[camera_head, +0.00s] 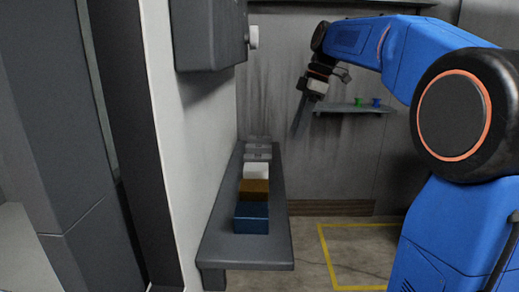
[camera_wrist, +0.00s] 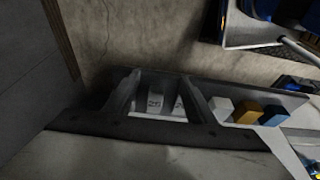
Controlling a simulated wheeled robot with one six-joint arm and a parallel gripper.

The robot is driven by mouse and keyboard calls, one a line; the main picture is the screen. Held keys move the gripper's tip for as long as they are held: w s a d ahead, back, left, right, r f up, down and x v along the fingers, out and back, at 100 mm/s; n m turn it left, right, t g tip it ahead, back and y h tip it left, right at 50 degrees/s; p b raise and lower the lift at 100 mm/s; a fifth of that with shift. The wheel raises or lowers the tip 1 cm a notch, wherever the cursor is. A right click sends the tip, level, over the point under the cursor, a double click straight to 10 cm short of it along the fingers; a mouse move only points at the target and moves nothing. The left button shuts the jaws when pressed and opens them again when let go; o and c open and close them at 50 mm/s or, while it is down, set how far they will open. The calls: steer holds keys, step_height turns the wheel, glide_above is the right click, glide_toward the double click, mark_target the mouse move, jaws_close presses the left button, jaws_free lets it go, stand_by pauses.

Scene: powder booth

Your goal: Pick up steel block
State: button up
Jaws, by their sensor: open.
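A grey metallic-looking block (camera_head: 258,152), likely the steel block, sits at the far end of a narrow wall shelf (camera_head: 225,225). In the wrist view, light grey pieces (camera_wrist: 155,101) show between my fingers; I cannot tell whether they are one block or two. My gripper (camera_head: 299,122) is open and points down, to the right of and above the shelf's far end in the head view. In the wrist view my gripper (camera_wrist: 160,96) has its two dark fingers apart, with nothing visibly held.
A white block (camera_head: 256,170), a brown block (camera_head: 254,189) and a blue block (camera_head: 251,217) stand in a row nearer on the shelf. A grey box (camera_head: 210,35) hangs on the wall above. A back shelf (camera_head: 355,109) holds small green and blue items.

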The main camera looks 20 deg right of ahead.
glide_above(259, 146)
steer(key=d, duration=0.2)
steer(key=shift+s, duration=0.1)
steer(key=shift+x, duration=2.55)
steer(key=shift+c, duration=0.3)
jaws_close()
step_height(259, 146, up, 10)
